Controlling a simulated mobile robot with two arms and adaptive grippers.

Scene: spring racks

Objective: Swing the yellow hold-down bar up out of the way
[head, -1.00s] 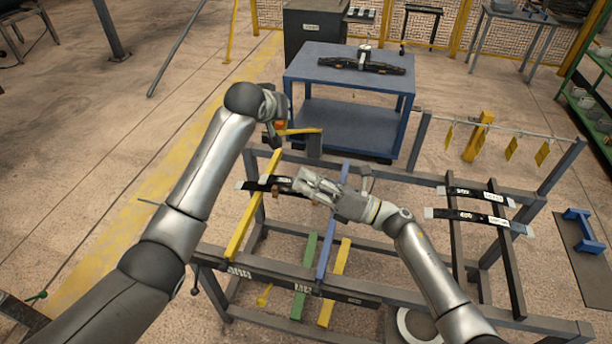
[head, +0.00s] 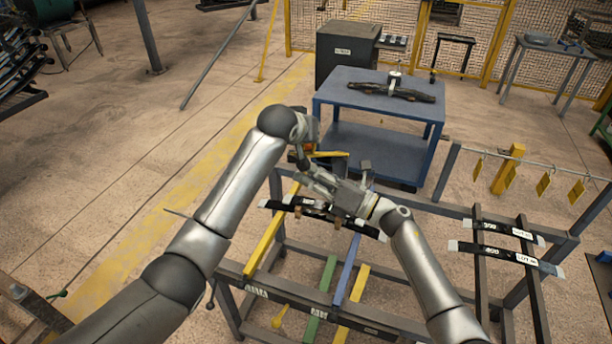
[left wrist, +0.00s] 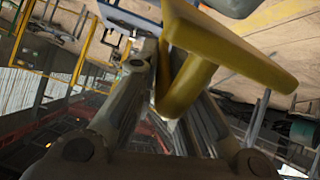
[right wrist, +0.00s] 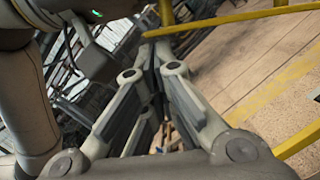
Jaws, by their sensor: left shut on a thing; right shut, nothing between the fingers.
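The yellow hold-down bar (head: 332,154) shows as a short, roughly level piece beside my left gripper in the head view. In the left wrist view the yellow bar (left wrist: 240,50) crosses the top, and its peg runs down between the fingers. My left gripper (head: 301,152) is shut on that yellow peg; its fingertips are partly hidden. My right gripper (head: 304,170) is shut and empty, just below the left gripper and bar in the head view. In the right wrist view its fingers (right wrist: 155,55) meet below a yellow bar (right wrist: 230,20).
A black leaf spring (head: 350,221) lies across the rack under my right gripper. Long yellow (head: 270,232) and blue (head: 346,270) rails run along the rack. More labelled springs (head: 508,256) lie at right. A blue cart (head: 330,92) stands behind.

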